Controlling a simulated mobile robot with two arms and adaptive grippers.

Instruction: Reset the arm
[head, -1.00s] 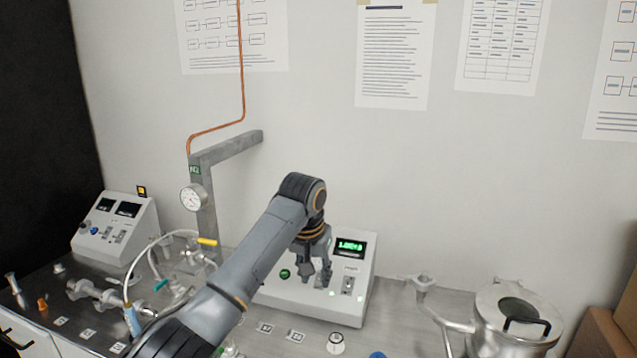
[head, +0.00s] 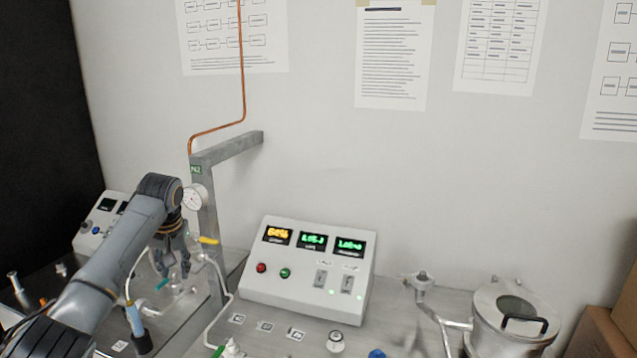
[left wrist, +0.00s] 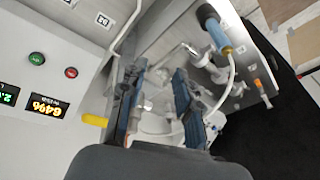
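My left arm comes in from the left in the head view. Its gripper (head: 176,268) hangs over the glass and tube fittings, left of the N2 post (head: 205,225). In the left wrist view the two fingers of this gripper (left wrist: 160,82) stand apart with nothing held between them. The grey control box (head: 308,270) stands to the right, fully uncovered, with one amber and two green displays, a red and a green button and two switches. My right gripper shows in neither view.
A yellow-handled valve (head: 208,240) and a pressure gauge (head: 194,197) are close to the left gripper. A second control box (head: 92,232) stands partly behind the arm. A metal vessel (head: 490,318) with a black handle stands at the right.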

